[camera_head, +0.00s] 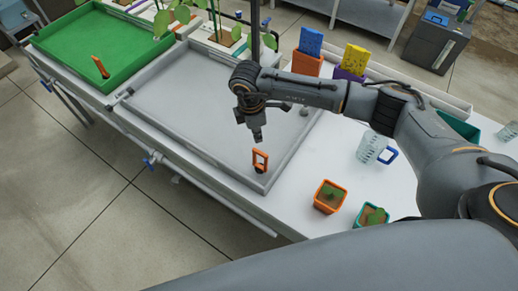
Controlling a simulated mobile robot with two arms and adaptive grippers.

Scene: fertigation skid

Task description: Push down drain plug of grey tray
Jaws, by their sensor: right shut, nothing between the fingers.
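The grey tray (190,112) lies in the middle of the white bench, with low grey walls. Its drain plug (260,161) has an upright orange loop handle and a dark base, near the tray's front right corner. My right gripper (258,137) points downward above the tray, fingers shut and empty. In the picture its tips are just above the plug's handle. They look apart from it, but the height gap is hard to judge. My left gripper is not in view.
A green tray (92,38) with its own orange plug (100,67) sits to the left. Right of the grey tray are an orange-potted seedling (329,196), a teal-potted one (372,216) and a clear jug (371,147). Blue valves line the bench's front edge.

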